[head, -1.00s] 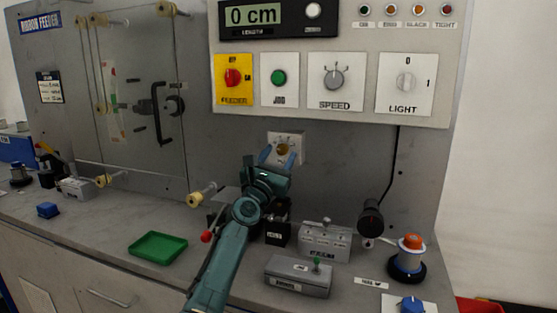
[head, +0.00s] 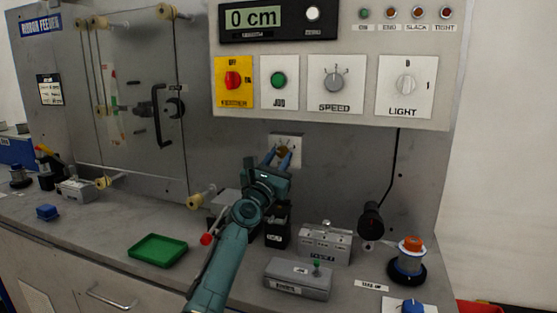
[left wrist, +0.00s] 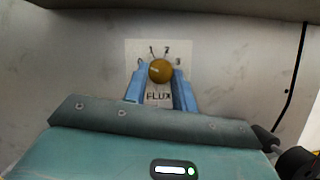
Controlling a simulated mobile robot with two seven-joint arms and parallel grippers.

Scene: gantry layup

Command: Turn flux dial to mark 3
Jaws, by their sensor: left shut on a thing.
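The flux dial is a round amber knob (left wrist: 160,71) on a white plate (left wrist: 132,50) lettered FLUX, on the grey wall panel. I cannot make out a pointer on the knob. My left gripper (left wrist: 158,80) is shut on the knob, one blue finger on each side. In the head view the plate (head: 297,142) sits below the control panel, and my left gripper (head: 280,155) reaches up to it from the bench side. My right gripper is not in view.
Above is the control panel with the feeder switch (head: 232,80), speed dial (head: 336,80) and light dial (head: 405,84). A black cable (head: 395,170) hangs to the right. On the bench are a green tray (head: 158,249), grey boxes (head: 298,278) and a spool (head: 408,262).

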